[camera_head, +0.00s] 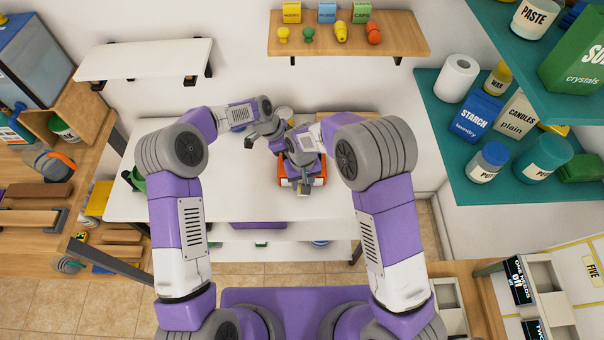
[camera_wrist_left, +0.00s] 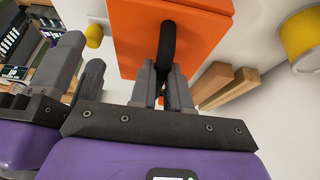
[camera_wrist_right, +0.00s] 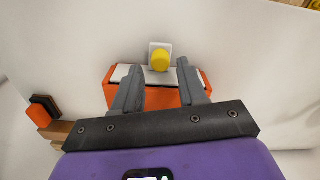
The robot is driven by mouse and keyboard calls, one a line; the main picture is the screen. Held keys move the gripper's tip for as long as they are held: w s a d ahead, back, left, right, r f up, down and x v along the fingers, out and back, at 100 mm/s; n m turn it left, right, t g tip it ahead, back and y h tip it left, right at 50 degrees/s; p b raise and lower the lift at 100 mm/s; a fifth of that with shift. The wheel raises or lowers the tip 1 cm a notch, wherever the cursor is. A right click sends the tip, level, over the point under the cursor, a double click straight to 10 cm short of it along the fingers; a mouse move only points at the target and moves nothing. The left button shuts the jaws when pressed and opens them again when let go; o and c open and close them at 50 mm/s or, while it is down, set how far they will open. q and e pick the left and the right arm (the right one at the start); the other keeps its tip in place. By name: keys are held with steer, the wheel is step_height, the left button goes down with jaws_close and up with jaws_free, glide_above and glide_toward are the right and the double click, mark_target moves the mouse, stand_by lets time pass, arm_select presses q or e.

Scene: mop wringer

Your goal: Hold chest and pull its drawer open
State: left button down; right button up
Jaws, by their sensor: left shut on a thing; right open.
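The orange chest (camera_head: 318,181) stands on the white table, partly covered by my arms in the head view. In the left wrist view, the chest's orange face (camera_wrist_left: 200,30) fills the upper middle and bears a dark handle (camera_wrist_left: 167,45). My left gripper (camera_wrist_left: 164,88) is shut on this handle. In the right wrist view, the chest (camera_wrist_right: 160,98) shows a pale top and orange sides. My right gripper (camera_wrist_right: 158,84) is open, its fingers apart in front of the chest with nothing between them. Whether they touch it is unclear. No drawer gap is clearly visible.
A yellow round piece on a white plate (camera_wrist_right: 160,57) is behind the chest. Wooden blocks (camera_wrist_left: 225,85) and a yellow cylinder (camera_wrist_left: 303,38) are beside it. My two grippers are close together. The left part of the table (camera_head: 225,195) is mostly clear.

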steer(key=shift+f, duration=1.3)
jaws_close()
steer(key=shift+s, duration=3.75)
steer(key=shift+o, duration=1.2)
jaws_free()
step_height(320, 180, up, 12)
